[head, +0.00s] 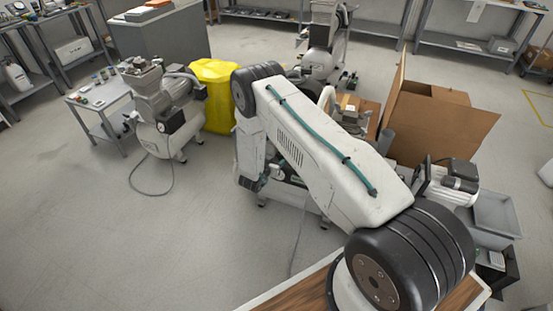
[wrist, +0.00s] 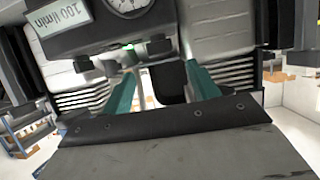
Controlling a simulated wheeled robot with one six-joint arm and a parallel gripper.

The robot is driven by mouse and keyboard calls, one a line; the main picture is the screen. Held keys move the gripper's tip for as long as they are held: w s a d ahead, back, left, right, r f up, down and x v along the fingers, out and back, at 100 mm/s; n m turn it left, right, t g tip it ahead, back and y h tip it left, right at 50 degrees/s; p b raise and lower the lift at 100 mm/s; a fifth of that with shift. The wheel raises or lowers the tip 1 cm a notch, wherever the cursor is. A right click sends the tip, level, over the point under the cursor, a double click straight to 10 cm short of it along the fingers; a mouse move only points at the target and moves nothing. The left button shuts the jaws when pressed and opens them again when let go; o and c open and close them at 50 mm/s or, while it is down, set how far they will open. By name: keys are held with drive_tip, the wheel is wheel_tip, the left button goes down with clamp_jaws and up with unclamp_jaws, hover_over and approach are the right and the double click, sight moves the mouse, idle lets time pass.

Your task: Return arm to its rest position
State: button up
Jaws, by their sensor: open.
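My gripper (wrist: 162,78) shows in the wrist view as two teal fingers spread apart, with nothing held between them. Close in front of the fingers is a grey and white compressor unit (wrist: 205,35) with vented sides; I cannot tell whether the fingers touch it. It carries a round gauge (wrist: 127,5) and a label (wrist: 63,25) reading 100 l/min, seen upside down. In the head view my white arm reaches from the lower right toward the centre and bends down; it mostly hides the machine beneath it, and the fingers are not clear there.
Another machine (head: 322,50) stands at the back. An open cardboard box (head: 425,125), a motor unit (head: 447,183) and a grey bin (head: 493,215) are at right. The left foreground floor is clear.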

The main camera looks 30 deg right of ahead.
drive_tip(key=shift+s+a+r, duration=0.15)
drive_tip(key=shift+s+a, duration=0.1)
drive_tip(key=shift+a, duration=0.1)
